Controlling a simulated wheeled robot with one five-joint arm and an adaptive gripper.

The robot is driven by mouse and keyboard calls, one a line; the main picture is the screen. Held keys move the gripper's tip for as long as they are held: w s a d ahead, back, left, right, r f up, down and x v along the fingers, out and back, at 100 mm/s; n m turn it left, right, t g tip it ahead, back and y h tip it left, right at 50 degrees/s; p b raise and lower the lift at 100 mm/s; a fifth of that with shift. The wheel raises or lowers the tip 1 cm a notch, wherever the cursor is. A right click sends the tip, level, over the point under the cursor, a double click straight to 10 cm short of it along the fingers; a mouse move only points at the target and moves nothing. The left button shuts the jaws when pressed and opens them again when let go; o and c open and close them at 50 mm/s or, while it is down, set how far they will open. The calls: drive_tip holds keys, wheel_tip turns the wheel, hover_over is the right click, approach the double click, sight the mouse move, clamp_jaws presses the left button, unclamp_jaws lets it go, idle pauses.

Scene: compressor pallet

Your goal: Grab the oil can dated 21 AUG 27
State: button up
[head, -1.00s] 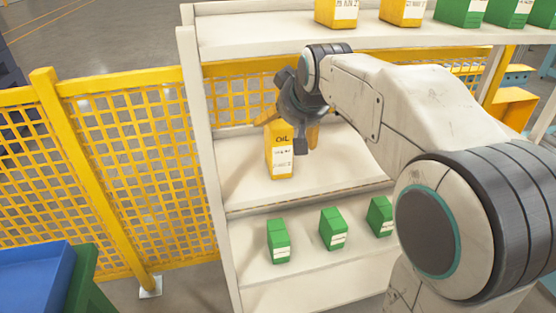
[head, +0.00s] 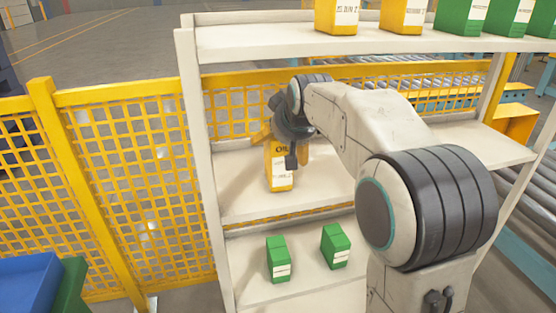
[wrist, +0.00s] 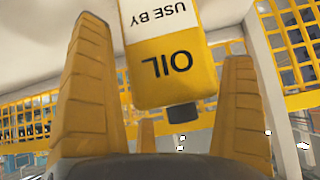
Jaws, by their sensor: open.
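A yellow oil can (head: 283,180) with a white label stands upright on the middle shelf (head: 232,206), near its left end. My gripper (head: 278,139) is at the can's upper part, partly covering it. In the wrist view the can (wrist: 180,75) appears upside down, with "OIL", "USE BY" and a dark cap showing. It lies between the two yellow fingers of my open gripper (wrist: 165,50), with visible gaps on both sides in the picture. The date is outside the wrist view and unreadable in the head view.
Two yellow cans (head: 337,15) and several green ones (head: 460,16) stand on the top shelf. Two green cans (head: 278,258) stand on the lower shelf. A yellow mesh fence (head: 130,190) runs left of and behind the rack. Right of the can, my arm hides part of the shelf.

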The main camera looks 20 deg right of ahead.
drive_tip(key=shift+c, duration=0.3)
drive_tip(key=c, duration=1.1)
drive_tip(key=shift+r, duration=0.15)
drive_tip(key=shift+c, duration=0.4)
